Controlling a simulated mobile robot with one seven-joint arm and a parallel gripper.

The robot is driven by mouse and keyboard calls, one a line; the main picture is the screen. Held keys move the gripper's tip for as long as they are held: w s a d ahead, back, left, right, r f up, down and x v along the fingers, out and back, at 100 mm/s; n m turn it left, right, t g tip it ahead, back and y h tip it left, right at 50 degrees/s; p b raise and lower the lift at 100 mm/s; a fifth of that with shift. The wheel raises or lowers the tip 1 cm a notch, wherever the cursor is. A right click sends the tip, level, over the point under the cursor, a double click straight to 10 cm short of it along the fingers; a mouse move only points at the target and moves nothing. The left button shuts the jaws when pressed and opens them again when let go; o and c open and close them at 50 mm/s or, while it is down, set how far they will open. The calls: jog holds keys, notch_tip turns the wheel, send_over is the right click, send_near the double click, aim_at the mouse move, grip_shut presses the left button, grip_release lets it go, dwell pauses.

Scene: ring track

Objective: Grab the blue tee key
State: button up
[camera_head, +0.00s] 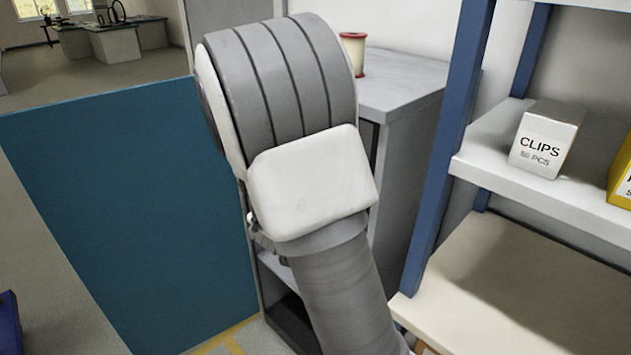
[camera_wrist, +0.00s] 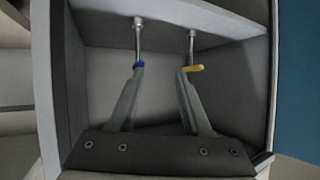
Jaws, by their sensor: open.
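In the wrist view, the blue tee key (camera_wrist: 138,65) hangs by a thin metal shaft from the underside of a shelf board inside a grey cabinet (camera_wrist: 258,90). Its blue end shows just above my gripper's left finger tip. A yellow tee key (camera_wrist: 194,68) hangs the same way to its right, with its bar near the right finger tip. My gripper (camera_wrist: 160,72) is open, with nothing between its fingers. I cannot tell whether either finger touches a key. In the head view, my arm hides the gripper and both keys.
The cabinet's side walls and upper board closely surround my gripper. In the head view, a red-and-cream cup (camera_head: 353,54) stands on the cabinet top. A blue-posted shelf (camera_head: 545,205) with a white clips box (camera_head: 545,138) is at right. A teal panel (camera_head: 130,200) is at left.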

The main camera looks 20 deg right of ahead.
jog(key=w+d+f, duration=0.2)
jog(key=d, duration=0.3)
jog(key=w+d+f+h, duration=0.1)
jog(key=w+d+f, duration=0.2)
jog(key=d, duration=0.2)
jog(key=w+d+f+g+h+b, duration=0.1)
jog(key=w+d+f, duration=0.1)
jog(key=d, duration=0.3)
jog(key=shift+w+d+f+m, duration=0.15)
jog(key=shift+w+d+f, duration=0.05)
jog(key=shift+w, duration=0.15)
jog(key=shift+w+d+f+m, duration=0.15)
jog(key=shift+w+f, duration=0.05)
jog(key=shift+w, duration=0.15)
jog(key=shift+h, duration=0.3)
grip_shut()
dwell(0.4)
